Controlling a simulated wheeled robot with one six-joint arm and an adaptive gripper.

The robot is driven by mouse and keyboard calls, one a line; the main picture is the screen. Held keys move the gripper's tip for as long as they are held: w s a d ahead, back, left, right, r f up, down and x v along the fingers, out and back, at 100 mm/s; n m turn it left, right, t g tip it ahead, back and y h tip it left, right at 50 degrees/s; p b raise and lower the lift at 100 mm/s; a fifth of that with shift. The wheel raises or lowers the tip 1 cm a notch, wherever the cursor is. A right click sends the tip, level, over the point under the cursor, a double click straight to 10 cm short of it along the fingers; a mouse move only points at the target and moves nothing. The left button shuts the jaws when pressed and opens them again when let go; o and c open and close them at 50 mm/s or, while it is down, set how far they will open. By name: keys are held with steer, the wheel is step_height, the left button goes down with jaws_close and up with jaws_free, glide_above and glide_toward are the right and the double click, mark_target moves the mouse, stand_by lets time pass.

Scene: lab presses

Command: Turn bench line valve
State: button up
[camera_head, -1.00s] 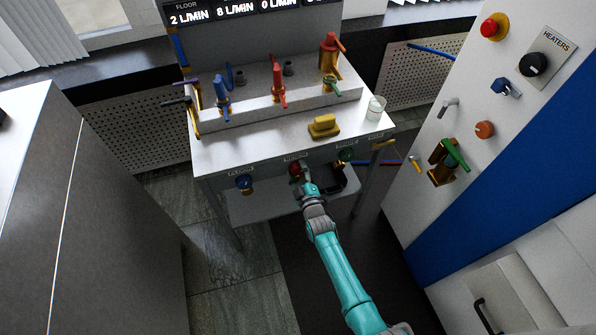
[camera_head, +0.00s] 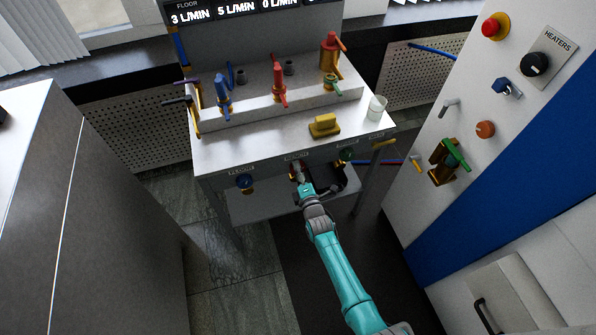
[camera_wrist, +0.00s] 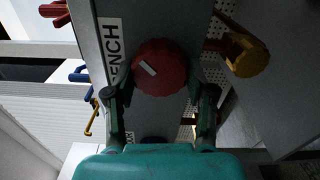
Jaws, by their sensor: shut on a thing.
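The bench line valve is a round red knob (camera_wrist: 160,66) with a white mark, beside a label (camera_wrist: 112,42) reading BENCH in the wrist view. The mark lies at a slant. My gripper (camera_wrist: 161,88) has one finger on each side of the knob and is shut on it. In the head view my gripper (camera_head: 299,172) reaches the front of the bench and covers most of the knob. A display (camera_head: 230,12) above the bench reads 3 L/MIN under FLOOR, then 5 and 0 L/MIN.
A blue valve (camera_head: 244,182) sits left of my gripper and a green valve (camera_head: 345,155) to its right on the bench front. A lower shelf (camera_head: 255,207) lies beneath.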

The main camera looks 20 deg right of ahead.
steer(key=shift+n, duration=0.7)
steer(key=shift+a, duration=0.1)
steer(key=o, duration=1.2)
steer(key=shift+f, duration=0.1)
steer(key=shift+c, duration=0.2)
steer(key=shift+s, duration=0.15)
steer(key=s, duration=1.1)
steer(key=shift+s, duration=0.35)
